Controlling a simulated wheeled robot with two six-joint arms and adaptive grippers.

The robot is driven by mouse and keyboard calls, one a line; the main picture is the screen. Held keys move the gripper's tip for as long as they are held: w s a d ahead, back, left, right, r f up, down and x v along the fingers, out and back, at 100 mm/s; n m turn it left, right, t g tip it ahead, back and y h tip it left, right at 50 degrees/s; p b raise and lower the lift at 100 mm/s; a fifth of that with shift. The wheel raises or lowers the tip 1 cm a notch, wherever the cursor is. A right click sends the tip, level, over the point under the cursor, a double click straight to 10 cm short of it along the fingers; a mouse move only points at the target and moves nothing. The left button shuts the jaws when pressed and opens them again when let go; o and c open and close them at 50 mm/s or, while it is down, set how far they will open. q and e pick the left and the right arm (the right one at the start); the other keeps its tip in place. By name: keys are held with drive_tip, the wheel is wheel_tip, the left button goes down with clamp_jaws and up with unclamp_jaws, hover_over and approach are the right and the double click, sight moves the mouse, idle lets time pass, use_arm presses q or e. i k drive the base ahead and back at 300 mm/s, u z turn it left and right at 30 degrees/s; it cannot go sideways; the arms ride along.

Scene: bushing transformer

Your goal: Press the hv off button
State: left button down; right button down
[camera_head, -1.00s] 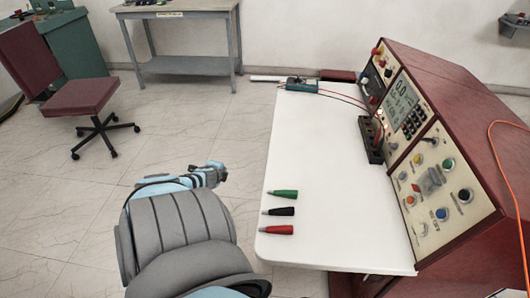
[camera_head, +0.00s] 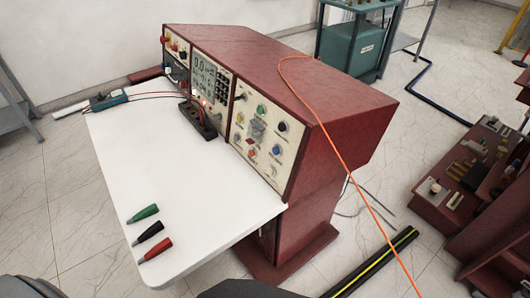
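The red console (camera_head: 310,105) stands right of the white tabletop (camera_head: 130,165), with its slanted control panel facing left. The lower panel (camera_head: 257,170) carries several round buttons and knobs: a green one (camera_head: 261,110), a dark one (camera_head: 283,127), an orange-red one (camera_head: 250,141) and a blue one (camera_head: 276,150). The labels are too small to read, so I cannot tell which is hv off. Neither gripper is in view; only dark grey rounded parts show at the bottom edge.
Green (camera_head: 143,213), black (camera_head: 150,232) and red (camera_head: 155,249) probes lie on the tabletop's near end. A meter (camera_head: 108,99) with leads lies at its far end. An orange cable (camera_head: 345,165) drapes over the console to the floor. A black-yellow strip (camera_head: 375,263) lies on the floor.

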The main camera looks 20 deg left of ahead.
sight(276, 151)
drive_tip(key=k, duration=1.3)
drive_tip(key=z, duration=0.7)
drive_tip(key=i, duration=1.6)
drive_tip(key=u, duration=0.7)
